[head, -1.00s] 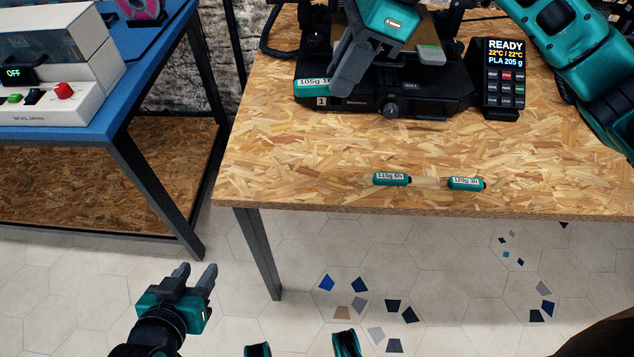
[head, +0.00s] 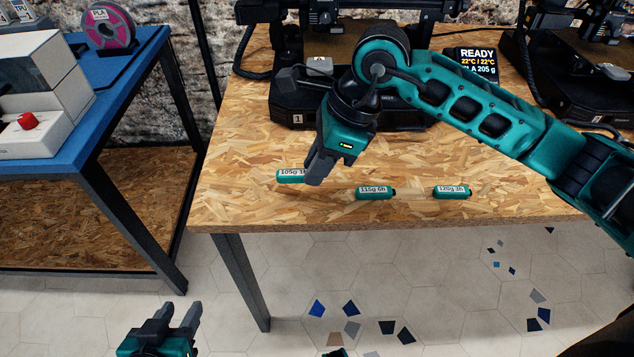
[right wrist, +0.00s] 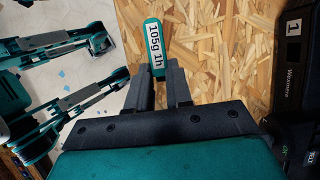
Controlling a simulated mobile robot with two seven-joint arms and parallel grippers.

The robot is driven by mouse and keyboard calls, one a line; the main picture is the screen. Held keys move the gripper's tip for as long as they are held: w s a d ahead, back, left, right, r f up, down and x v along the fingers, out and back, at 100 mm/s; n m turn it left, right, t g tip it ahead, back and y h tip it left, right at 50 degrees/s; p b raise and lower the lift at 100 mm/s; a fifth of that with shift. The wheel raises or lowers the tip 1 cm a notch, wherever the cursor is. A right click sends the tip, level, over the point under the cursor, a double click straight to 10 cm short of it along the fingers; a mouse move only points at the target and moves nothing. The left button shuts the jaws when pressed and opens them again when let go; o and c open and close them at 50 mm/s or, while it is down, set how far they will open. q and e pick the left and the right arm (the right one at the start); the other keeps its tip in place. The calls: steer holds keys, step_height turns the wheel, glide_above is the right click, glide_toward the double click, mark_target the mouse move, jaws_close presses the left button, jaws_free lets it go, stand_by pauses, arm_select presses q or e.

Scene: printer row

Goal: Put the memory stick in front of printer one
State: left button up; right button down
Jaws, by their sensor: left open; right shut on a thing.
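My right gripper (head: 316,172) is shut on one end of a green memory stick (head: 290,176) with a white label reading 105g 1h. In the right wrist view the stick (right wrist: 155,45) sticks out between the fingertips (right wrist: 157,78). It is over the wood-chip table in front of printer one (head: 291,106), at or just above the surface; I cannot tell whether it touches. Two similar green sticks lie on the table to its right, labelled 115g 6h (head: 375,193) and 120g 3h (head: 452,192). My left gripper (head: 172,312) is open and empty, low over the floor.
A display reading READY (head: 478,62) stands right of printer one, partly behind my right arm. Another printer (head: 585,95) is at the far right. A blue table (head: 130,68) with a white machine and a pink spool (head: 108,28) is at the left. The table's front edge is close.

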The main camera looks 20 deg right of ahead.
mark_target(308, 197)
steer(key=shift+f+b, duration=0.35)
steer(key=shift+f, duration=1.85)
steer(key=shift+f, duration=0.1)
steer(key=c, duration=1)
jaws_free()
steer(key=shift+c, duration=0.2)
steer(key=shift+r, duration=0.35)
steer(key=p+v, duration=0.2)
steer(key=v, duration=0.9)
steer(key=shift+r, duration=0.3)
